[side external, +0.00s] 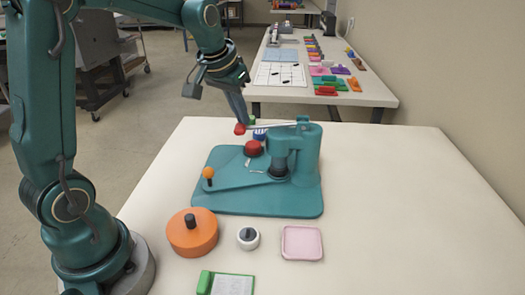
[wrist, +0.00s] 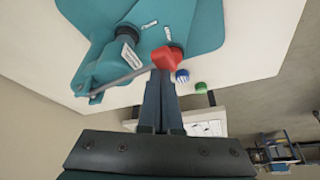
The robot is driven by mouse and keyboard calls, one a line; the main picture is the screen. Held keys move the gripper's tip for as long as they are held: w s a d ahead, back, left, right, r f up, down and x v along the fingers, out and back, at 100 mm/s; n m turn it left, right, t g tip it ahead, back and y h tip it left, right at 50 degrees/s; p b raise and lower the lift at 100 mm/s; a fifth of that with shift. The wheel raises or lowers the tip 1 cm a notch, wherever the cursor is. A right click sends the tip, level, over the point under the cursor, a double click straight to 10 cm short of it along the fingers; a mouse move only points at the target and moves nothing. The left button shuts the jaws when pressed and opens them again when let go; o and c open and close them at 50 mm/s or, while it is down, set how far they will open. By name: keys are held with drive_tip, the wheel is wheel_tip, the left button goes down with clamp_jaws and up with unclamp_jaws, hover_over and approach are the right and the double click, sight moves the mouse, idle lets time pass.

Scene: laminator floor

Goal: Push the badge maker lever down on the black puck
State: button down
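The teal badge maker (side external: 305,150) stands on the white table in the side view. Its thin grey lever (side external: 275,126) runs left from the top of the column to a red knob (side external: 240,129), and is raised, roughly level. A dark round piece, seemingly the black puck (side external: 279,172), sits beneath the column's press head. My gripper (side external: 239,118) points down with its fingertips at the red knob. In the wrist view the two fingers (wrist: 161,74) lie close together, with the knob (wrist: 168,58) just beyond their tips; contact is unclear.
An orange puck (side external: 192,232), a white-and-black piece (side external: 248,238), a pink tray (side external: 302,243) and a green-edged card (side external: 225,284) lie in front. The table's right is clear.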

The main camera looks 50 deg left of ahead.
wheel_tip(320, 180, up, 11)
drive_tip(key=shift+f, duration=0.15)
idle(1.1)
drive_tip(key=s+d+r+m+t, duration=0.1)
drive_tip(key=s+d+r+m, duration=0.1)
drive_tip(key=s+d, duration=0.55)
drive_tip(key=s+d+f+m+h, duration=0.1)
drive_tip(key=s+d+f, duration=0.2)
drive_tip(key=s+f, duration=0.7)
wheel_tip(320, 180, down, 2)
drive_tip(key=shift+s, duration=0.25)
